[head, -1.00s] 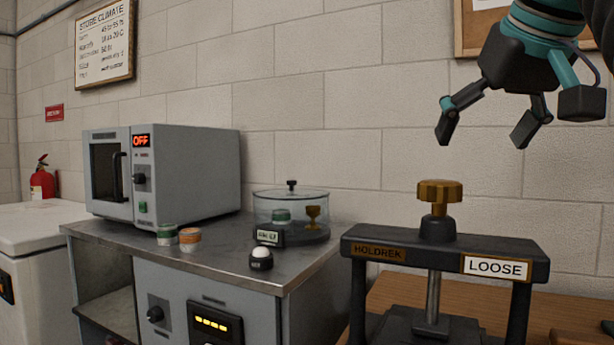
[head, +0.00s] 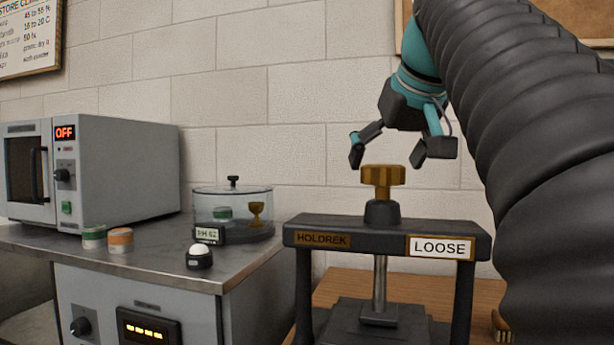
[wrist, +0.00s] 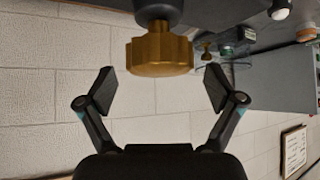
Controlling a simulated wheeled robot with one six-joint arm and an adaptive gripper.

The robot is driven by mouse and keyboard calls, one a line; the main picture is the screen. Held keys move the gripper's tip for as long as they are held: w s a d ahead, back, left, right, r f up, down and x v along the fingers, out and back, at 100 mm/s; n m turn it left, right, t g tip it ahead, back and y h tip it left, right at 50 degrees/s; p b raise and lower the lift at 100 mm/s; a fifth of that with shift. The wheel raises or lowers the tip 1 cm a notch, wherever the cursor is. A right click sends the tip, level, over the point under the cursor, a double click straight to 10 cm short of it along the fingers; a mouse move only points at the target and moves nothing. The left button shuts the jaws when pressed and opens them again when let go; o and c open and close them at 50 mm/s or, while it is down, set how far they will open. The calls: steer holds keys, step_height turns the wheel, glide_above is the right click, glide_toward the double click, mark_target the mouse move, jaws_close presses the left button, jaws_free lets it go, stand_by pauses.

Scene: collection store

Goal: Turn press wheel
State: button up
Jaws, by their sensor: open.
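The press (head: 385,229) is a dark frame with a HOLDREK plate and a white LOOSE sign (head: 440,247). Its brass wheel (head: 383,176) sits on top of the screw. My gripper (head: 388,160) is open, just above and around the height of the wheel's top in the head view. In the wrist view the wheel (wrist: 160,52) lies between and beyond the two spread fingers (wrist: 161,90), with a gap on each side. No finger visibly touches it.
A steel counter (head: 170,259) left of the press holds a grey oven (head: 110,167) reading OFF, two small jars (head: 120,240), a white-knobbed button (head: 199,256) and a glass dome (head: 245,208). The press stands on a wooden bench (head: 420,288).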

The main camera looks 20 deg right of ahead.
steer(key=shift+x, duration=1.05)
steer(key=c, duration=1.1)
steer(key=shift+c, duration=0.2)
